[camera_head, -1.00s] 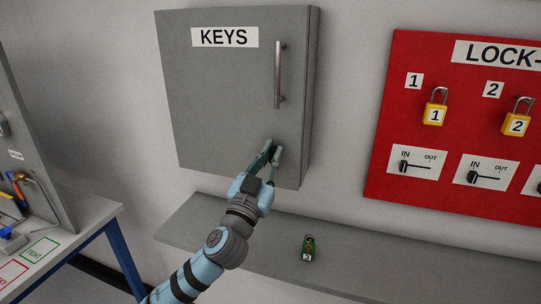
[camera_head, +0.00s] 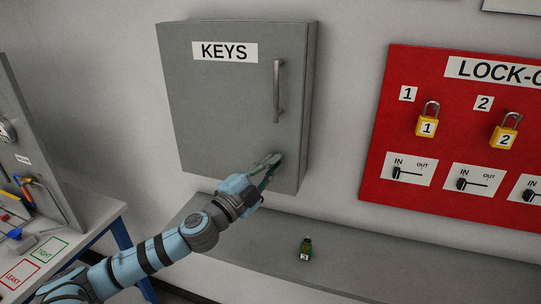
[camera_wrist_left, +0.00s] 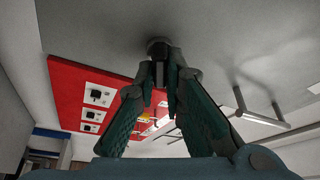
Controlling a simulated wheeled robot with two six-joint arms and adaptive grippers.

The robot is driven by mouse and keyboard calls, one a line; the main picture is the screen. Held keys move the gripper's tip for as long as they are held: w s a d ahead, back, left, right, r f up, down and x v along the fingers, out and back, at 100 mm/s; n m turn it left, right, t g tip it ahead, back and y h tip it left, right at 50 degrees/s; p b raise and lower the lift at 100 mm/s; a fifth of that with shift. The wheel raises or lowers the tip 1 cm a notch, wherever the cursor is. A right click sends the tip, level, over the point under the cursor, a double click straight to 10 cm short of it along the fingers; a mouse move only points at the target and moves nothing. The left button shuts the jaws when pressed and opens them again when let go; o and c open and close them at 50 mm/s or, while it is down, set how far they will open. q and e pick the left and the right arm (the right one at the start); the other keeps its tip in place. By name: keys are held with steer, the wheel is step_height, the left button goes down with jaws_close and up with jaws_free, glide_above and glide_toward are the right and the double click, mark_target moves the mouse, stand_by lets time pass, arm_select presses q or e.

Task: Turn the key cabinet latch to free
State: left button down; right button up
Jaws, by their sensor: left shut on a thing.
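The grey key cabinet (camera_head: 225,105) hangs on the wall with its door closed, a KEYS label near the top and a vertical bar handle (camera_head: 278,90) at its right. My left gripper (camera_head: 272,163) is at the lower right of the door, below the handle. In the left wrist view its fingers (camera_wrist_left: 166,75) are shut on the latch (camera_wrist_left: 158,47), a small dark knob on the grey door. The fingers hide most of the latch, so its turn position cannot be told. My right gripper is in neither view.
The red lock-out board (camera_head: 385,130) with yellow padlocks hangs to the right. A workbench (camera_head: 90,215) stands at the left.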

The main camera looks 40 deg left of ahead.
arm_select(q)
steer(key=shift+f+m+g+h+p, duration=0.15)
steer(key=shift+m+g+p, duration=0.25)
steer(key=shift+m, duration=0.95)
steer(key=shift+r+m+g+h+p, duration=0.15)
steer(key=shift+m+g+p, duration=0.25)
steer(key=shift+m, duration=0.95)
steer(key=shift+f, duration=0.1)
steer(key=c, duration=1.7)
jaws_free()
